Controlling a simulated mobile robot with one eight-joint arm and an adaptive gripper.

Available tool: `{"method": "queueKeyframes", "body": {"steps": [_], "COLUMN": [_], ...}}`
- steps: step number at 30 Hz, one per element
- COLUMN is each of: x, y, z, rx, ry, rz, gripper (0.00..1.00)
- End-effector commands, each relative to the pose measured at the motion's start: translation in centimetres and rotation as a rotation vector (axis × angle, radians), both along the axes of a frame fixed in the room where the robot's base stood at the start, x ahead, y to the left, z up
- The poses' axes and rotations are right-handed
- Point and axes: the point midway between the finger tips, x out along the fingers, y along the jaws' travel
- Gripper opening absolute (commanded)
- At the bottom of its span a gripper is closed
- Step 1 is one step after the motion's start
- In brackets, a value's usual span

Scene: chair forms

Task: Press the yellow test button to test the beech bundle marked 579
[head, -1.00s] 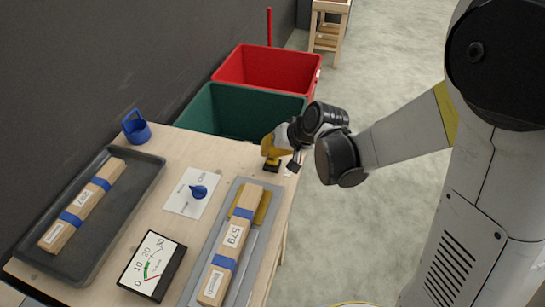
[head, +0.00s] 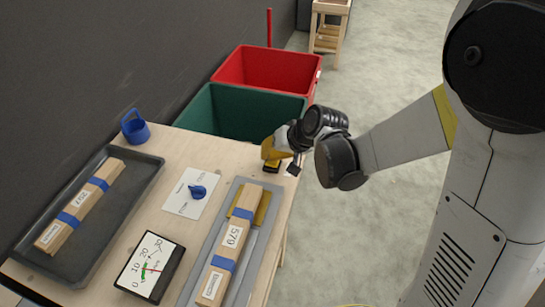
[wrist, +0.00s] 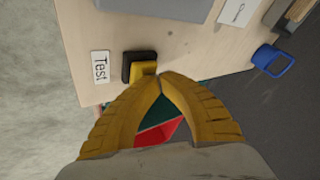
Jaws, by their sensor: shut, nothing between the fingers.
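The beech bundle marked 579 (head: 222,262), bound with blue bands, lies on a grey tray (head: 260,226) with a yellowish pad (head: 262,208). My gripper (head: 270,161) is shut and empty at the bench's far right corner, pointing down at the black-based test button (head: 270,169). In the wrist view the yellow button (wrist: 142,69) sits on its black base beside a "Test" label (wrist: 100,67). My closed fingertips (wrist: 161,75) overlap its edge in that view; I cannot tell whether they touch or press it. The meter (head: 150,267) shows a red needle toward the right.
A second bundle (head: 80,206) lies in a dark tray (head: 125,214) on the left. A blue knob (head: 197,191) sits on a white card (head: 184,203). A blue holder (head: 135,128) stands at the back edge. Green (head: 225,112) and red (head: 290,68) bins stand beyond the bench.

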Motion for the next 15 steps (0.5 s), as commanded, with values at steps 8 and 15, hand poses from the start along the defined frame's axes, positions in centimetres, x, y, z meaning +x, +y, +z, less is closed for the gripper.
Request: {"method": "queueKeyframes", "body": {"steps": [8, 15], "x": [-0.02, -0.02], "y": [0.01, 0.01], "z": [-0.05, 0.77], "rx": [0.000, 0.000], "ry": [0.001, 0.001], "rz": [0.000, 0.000], "gripper": [0.00, 0.00]}}
